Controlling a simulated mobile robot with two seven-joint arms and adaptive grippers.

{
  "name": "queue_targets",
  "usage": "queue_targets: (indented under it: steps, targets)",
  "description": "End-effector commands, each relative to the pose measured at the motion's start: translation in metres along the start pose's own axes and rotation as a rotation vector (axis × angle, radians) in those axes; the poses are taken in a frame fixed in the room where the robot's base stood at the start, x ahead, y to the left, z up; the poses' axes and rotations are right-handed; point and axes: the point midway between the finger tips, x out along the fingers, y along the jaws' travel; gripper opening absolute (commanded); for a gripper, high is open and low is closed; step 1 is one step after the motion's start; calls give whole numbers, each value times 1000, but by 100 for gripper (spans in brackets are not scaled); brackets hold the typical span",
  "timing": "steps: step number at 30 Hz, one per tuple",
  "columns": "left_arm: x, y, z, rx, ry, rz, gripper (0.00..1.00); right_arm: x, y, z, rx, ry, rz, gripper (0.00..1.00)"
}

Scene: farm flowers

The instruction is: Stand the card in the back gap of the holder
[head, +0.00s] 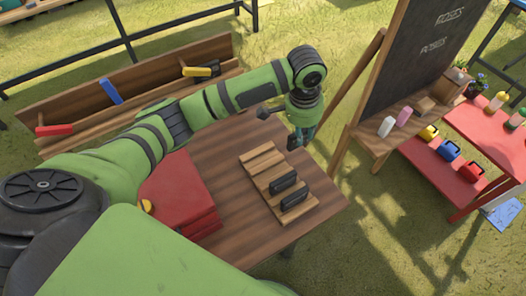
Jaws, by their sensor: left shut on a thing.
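The wooden holder (261,159) lies on the brown table, with slats and gaps running across it. Two dark cards (285,183) stand in its nearer gaps; the farther part of the holder looks bare. My left gripper (296,142) is above the far right corner of the table, beyond the holder and apart from it. It is shut on a small dark thing, likely the card, mostly hidden by the fingers. My right gripper is not in view.
A red box (180,197) sits on the table (229,140) left of the holder. A wooden rack (75,120) with coloured tools stands behind. A blackboard easel (410,55) and a red stand (440,172) with small items are at the right.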

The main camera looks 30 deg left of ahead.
Motion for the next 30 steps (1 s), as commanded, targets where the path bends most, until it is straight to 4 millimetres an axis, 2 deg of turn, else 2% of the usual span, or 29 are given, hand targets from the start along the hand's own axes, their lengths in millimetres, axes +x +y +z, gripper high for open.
queue_targets:
  steps: [1, 7, 13, 19, 25, 30]
  targets:
    - [2, -9, 12, -5, -8, -4, 0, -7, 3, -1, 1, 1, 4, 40]
    - [25, -39, 51, -6, -9, -4, 0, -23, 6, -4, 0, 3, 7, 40]
    - [44, -60, 78, -5, -5, -1, 0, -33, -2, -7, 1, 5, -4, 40]
    - [55, -65, 86, -2, -3, 1, 0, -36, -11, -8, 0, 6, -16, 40]
    - [83, -64, 89, -2, -4, 0, 0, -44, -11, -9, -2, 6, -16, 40]
    - [90, -65, 90, -2, -1, -2, 0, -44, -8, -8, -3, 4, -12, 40]
